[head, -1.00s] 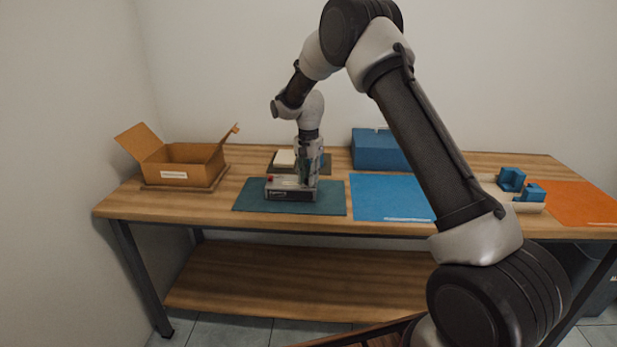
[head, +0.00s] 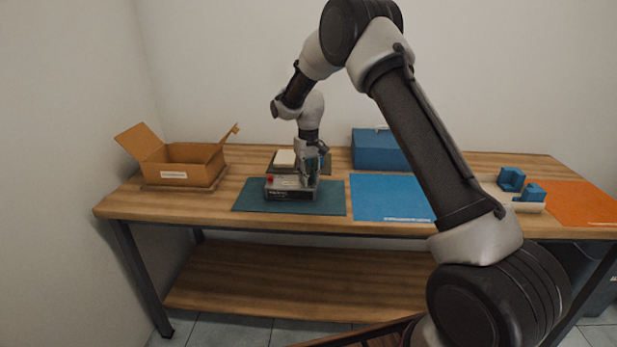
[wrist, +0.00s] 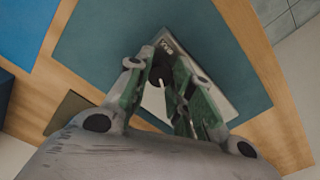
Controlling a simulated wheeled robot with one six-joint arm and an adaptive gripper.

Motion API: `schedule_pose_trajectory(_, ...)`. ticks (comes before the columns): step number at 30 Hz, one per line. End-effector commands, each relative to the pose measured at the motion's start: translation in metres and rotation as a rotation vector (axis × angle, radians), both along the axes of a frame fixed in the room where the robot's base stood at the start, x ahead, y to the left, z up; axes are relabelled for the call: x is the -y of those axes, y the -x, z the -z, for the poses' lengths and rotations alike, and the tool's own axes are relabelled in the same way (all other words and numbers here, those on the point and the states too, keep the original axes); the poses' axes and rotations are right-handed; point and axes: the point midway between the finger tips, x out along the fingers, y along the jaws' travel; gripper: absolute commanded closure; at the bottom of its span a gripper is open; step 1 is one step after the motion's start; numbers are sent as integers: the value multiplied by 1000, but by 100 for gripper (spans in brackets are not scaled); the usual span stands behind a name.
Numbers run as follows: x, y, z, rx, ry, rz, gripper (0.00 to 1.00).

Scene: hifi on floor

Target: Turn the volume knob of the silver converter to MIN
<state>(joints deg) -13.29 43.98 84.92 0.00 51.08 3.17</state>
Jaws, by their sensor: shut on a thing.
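The silver converter (head: 290,194), a small box with a dark front face and a red part at its left, sits on the dark green mat (head: 245,200). My gripper (head: 307,183) points down onto the right part of its top. In the wrist view the converter (wrist: 205,80) shows between and behind the fingers. My gripper (wrist: 160,75) there is closed around a small dark knob (wrist: 158,66) at the fingertips. The fingers hide most of the knob, and its pointer and the MIN mark cannot be read.
An open cardboard box (head: 180,172) stands at the left. A blue box (head: 378,148) is behind, with a blue mat (head: 390,197) before it. Blue blocks (head: 511,179) and an orange mat (head: 580,203) lie at the right. A pale item (head: 284,158) sits behind the converter.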

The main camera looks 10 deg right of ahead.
Motion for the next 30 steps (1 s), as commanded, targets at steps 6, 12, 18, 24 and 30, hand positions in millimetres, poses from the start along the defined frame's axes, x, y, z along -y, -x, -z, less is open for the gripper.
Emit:
schedule_pose_trajectory(6, 0, 0, 1, -1, 0, -203, 100)
schedule_pose_trajectory(12, 0, 0, 1, -1, 0, -393, 100)
schedule_pose_trajectory(18, 0, 0, 1, -1, 0, -583, 100)
schedule_pose_trajectory(24, 0, 0, 1, -1, -1, -763, 100)
schedule_pose_trajectory(30, 0, 0, 1, -1, -1, -913, 100)
